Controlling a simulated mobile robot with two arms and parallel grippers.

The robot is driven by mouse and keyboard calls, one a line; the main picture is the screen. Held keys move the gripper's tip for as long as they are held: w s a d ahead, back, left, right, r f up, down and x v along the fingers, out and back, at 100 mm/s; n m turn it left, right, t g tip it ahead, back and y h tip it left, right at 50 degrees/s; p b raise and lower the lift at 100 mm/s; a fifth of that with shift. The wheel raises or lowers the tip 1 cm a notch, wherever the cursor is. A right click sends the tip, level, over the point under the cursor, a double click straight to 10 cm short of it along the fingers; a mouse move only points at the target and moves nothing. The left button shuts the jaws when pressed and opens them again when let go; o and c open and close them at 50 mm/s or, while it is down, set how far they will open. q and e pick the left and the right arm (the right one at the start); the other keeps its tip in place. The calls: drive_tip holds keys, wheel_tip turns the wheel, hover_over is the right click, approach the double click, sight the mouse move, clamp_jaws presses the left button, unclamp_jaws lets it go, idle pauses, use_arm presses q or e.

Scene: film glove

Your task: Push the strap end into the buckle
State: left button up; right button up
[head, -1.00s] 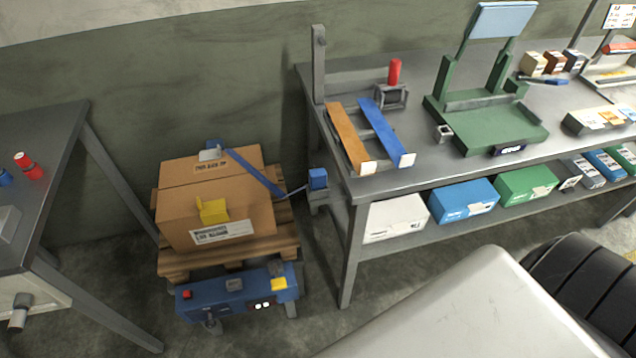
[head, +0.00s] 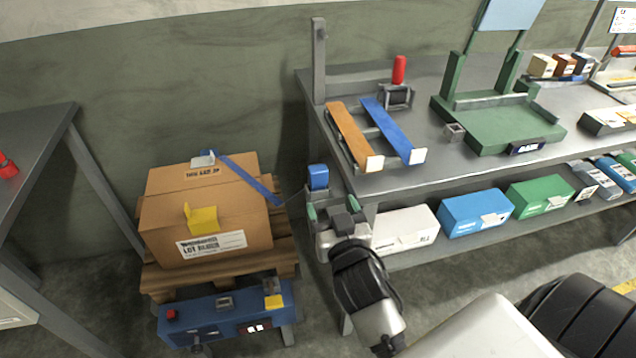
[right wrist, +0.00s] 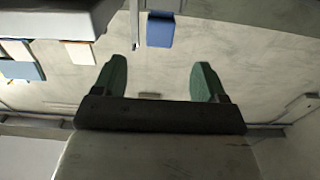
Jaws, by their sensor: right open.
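A blue strap (head: 250,179) lies across the top of a brown carton (head: 165,215) and hangs over its right edge. A small grey-white piece (head: 203,161), possibly the buckle, sits at the strap's upper end. A blue block (head: 318,177), possibly the strap end, stands by the bench leg with a thin grey line running towards the strap. It also shows in the right wrist view (right wrist: 160,32), beyond the fingertips. My right gripper (head: 332,208) is open and empty, just below the blue block and apart from it. Its green fingers show in the right wrist view (right wrist: 160,75). My left gripper is out of view.
The carton stands on a wooden pallet (head: 160,283) behind a blue control unit (head: 230,312). The bench (head: 450,175) at right holds orange and blue bands (head: 392,128) and a green stand (head: 500,120); boxes (head: 475,210) line its lower shelf. A grey table (head: 30,150) is at left.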

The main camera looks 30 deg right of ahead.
sight(320, 179)
drive_tip(key=p+x, duration=0.1)
drive_tip(key=x, duration=0.9)
drive_tip(key=shift+w+p, duration=0.2)
drive_tip(key=shift+p, duration=0.1)
drive_tip(key=shift+s, duration=0.1)
drive_tip(key=shift+c, duration=0.4)
drive_tip(key=c, duration=0.9)
